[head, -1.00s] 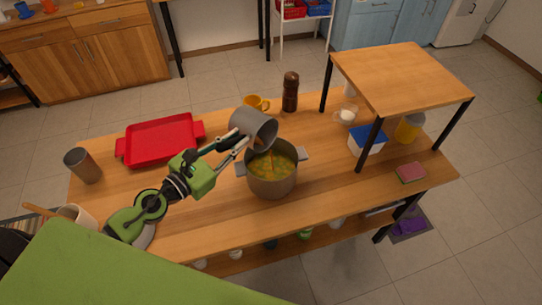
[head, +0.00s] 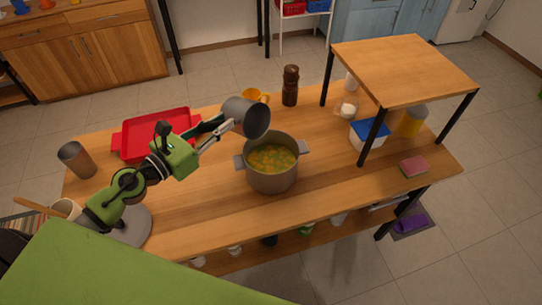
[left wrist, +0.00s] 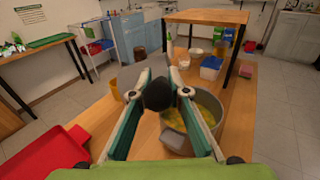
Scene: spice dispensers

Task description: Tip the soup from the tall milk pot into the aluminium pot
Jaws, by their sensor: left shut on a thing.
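The grey tall milk pot (head: 243,114) is tilted on its side in the air in the head view, its dark mouth facing right and down. My left gripper (head: 222,128) is shut on its handle; in the left wrist view the fingers close on a dark round part (left wrist: 158,95). The aluminium pot (head: 271,181) stands upright on the table, below and right of the milk pot, and holds yellow-green soup with orange bits (head: 271,158). It also shows in the left wrist view (left wrist: 208,106). No stream shows between the pots. My right gripper is not in view.
A red tray (head: 130,153) lies left of the pots, with a grey cup (head: 76,160) beyond it. A yellow mug (head: 262,97) and brown pepper mill (head: 290,86) stand behind. A raised wooden shelf (head: 403,68) is at the right. The table's front middle is clear.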

